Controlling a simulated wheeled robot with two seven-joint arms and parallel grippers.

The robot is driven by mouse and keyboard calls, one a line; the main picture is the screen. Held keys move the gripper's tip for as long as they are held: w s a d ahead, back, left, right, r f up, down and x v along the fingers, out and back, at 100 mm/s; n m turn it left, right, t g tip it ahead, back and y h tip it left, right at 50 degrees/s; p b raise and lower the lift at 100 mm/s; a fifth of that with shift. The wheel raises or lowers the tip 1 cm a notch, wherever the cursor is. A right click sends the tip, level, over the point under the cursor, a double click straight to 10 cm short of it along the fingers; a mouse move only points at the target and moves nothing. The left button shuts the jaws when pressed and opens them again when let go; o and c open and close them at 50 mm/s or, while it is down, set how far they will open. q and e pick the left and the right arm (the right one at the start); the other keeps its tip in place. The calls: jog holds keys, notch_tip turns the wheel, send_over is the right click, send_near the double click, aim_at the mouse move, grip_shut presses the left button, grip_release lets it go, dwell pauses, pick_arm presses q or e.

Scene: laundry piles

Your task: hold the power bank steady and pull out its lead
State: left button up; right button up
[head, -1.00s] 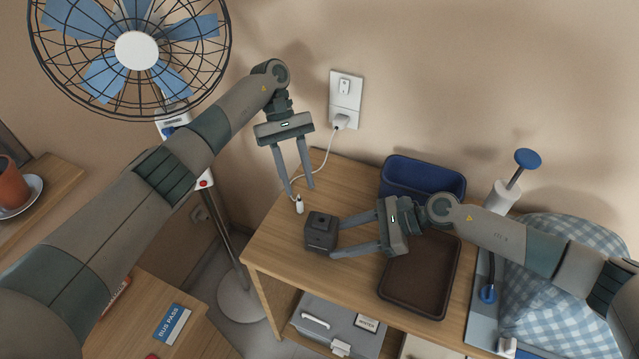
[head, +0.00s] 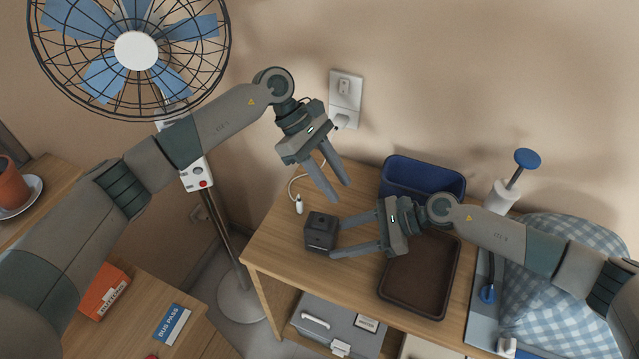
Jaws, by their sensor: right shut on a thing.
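The power bank (head: 318,236) is a small dark block standing on the wooden table. My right gripper (head: 338,238) is shut on it from the right side. The lead (head: 292,186) is a thin white cable running from the wall plug (head: 342,121) to a white connector (head: 299,207). The connector lies on the table just up and left of the power bank, with a small gap between them. My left gripper (head: 341,192) is open and empty, above the table, up and right of the power bank. It hides part of the lead near the wall.
A blue bin (head: 422,180) and a brown tray (head: 398,296) stand on the table to the right. A white pump with a blue knob (head: 527,158) and a checked cloth (head: 555,300) are farther right. A fan (head: 136,50) stands at left. The table's left front is clear.

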pick_arm(q)
jog(key=s+a+r+n+t, duration=0.1)
jog(key=s+a+r+n, duration=0.1)
jog(key=s+r, duration=0.3)
jog(key=shift+s+a+h, duration=0.25)
jog(key=shift+a+h, duration=0.05)
jog(key=shift+a, duration=0.25)
dwell(0.4)
pick_arm(e)
jog(key=o, duration=0.9)
jog(key=v, duration=1.1)
jog(key=shift+d+r, duration=0.1)
jog(key=shift+d, duration=0.15)
jog(key=shift+d+r, duration=0.15)
jog(key=shift+d, duration=0.05)
